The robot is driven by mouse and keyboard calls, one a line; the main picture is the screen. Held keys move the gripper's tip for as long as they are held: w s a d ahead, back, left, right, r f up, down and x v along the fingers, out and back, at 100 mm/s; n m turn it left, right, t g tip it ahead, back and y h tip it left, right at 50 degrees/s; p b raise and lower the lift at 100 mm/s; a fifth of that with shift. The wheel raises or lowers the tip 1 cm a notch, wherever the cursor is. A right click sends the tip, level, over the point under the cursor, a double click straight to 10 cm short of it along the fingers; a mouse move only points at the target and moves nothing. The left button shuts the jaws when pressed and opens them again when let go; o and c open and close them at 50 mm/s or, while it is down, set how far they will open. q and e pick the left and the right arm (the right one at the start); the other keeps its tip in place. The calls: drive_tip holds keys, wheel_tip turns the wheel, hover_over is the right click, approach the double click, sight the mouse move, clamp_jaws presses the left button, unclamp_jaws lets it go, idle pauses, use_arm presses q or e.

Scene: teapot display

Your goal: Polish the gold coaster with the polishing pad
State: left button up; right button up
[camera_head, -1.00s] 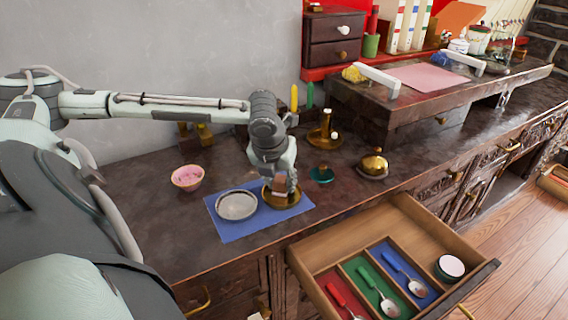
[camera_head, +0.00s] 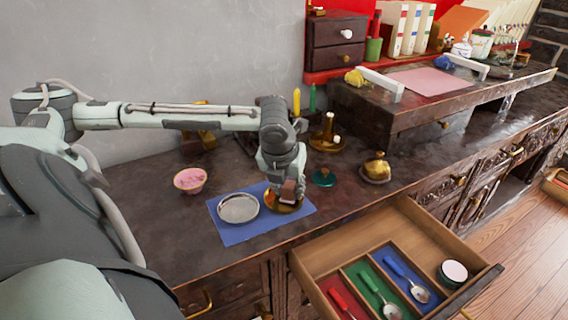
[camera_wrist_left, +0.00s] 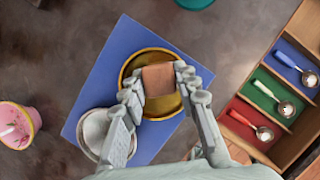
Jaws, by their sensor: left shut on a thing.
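The gold coaster (camera_head: 278,207) lies on the blue mat (camera_head: 238,233), right of a silver coaster (camera_head: 238,208). In the left wrist view the gold coaster (camera_wrist_left: 131,66) shows its raised rim around the pad. My left gripper (camera_head: 291,186) is above the gold coaster, shut on the brownish polishing pad (camera_head: 288,191). Whether the pad touches the coaster's surface I cannot tell. My right gripper is not in view.
An open drawer (camera_head: 325,262) with several coloured-handled spoons juts out in front. A pink bowl (camera_head: 190,180) stands left of the mat. A teal lid (camera_head: 324,178) and a gold lidded pot (camera_head: 376,168) stand to the right. The counter left of the bowl is clear.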

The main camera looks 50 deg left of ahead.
use_arm(q)
drive_tip(key=shift+s+a, duration=0.1)
drive_tip(key=shift+a, duration=0.8)
drive_tip(key=shift+s+d+f, duration=0.1)
drive_tip(key=shift+s, duration=0.7)
drive_tip(key=shift+w+d+f, duration=0.1)
drive_tip(key=shift+d, duration=0.8)
drive_tip(key=shift+w+a, duration=0.1)
drive_tip(key=shift+w, duration=0.7)
drive_tip(key=shift+r, duration=3.15)
drive_tip(key=shift+r, duration=0.15)
drive_tip(key=shift+r, duration=1.35)
